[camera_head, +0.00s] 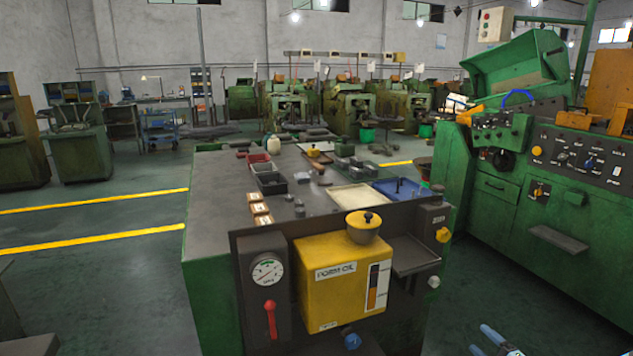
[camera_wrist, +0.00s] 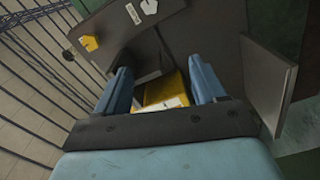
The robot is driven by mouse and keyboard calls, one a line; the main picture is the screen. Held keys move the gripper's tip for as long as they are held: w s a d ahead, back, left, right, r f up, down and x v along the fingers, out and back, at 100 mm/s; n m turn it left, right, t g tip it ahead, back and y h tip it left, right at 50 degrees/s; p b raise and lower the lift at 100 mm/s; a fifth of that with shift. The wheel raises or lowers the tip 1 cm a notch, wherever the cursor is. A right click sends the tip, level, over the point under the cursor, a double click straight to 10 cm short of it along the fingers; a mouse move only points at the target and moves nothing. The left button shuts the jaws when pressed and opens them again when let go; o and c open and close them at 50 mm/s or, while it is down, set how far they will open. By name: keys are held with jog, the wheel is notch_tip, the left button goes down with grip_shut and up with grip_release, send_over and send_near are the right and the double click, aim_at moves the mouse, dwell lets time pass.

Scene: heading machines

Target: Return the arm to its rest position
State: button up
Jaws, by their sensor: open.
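My gripper (camera_wrist: 163,78) shows in the wrist view with its two blue fingers spread wide and nothing held between them. A yellow box (camera_wrist: 168,90) shows beyond the gap between the fingers. In the head view, the yellow oil box (camera_head: 330,290) is mounted on the front of the green workbench (camera_head: 212,230), with a yellow cap on top. Light-blue parts of my arm or gripper show at the bottom right edge of the head view, apart from the bench. Most of my arm is out of view.
A green machine with a control panel (camera_head: 590,165) stands at the right, close to the bench. The bench top holds small bins, a cream tray (camera_head: 357,197) and a blue tray (camera_head: 398,189). Open floor with yellow lines (camera_head: 90,243) lies to the left.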

jog(key=s+a+r+n+g+y, duration=0.2)
jog(key=a+r+n+g, duration=0.7)
jog(key=r+n, duration=0.5)
jog(key=s+a+r+n+g+y, duration=0.15)
jog(key=a+r+n+g, duration=0.45)
jog(key=a+r+n, duration=0.65)
jog(key=s+a+r+n+t+h, duration=0.2)
jog(key=s+r+n+h, duration=0.3)
jog(key=s+r+n, duration=0.4)
jog(key=s+a+r+n+t+h, duration=0.1)
jog(key=s+a+r+n+h, duration=0.1)
jog(key=s+r+n+h, duration=0.3)
jog(key=shift+s+a+r+n+t, duration=0.3)
jog(key=shift+s+r+n, duration=2.1)
jog(key=shift+r+n, duration=2.95)
notch_tip(320, 180, down, 2)
jog(key=shift+d+f+n, duration=0.1)
jog(key=shift+n, duration=0.9)
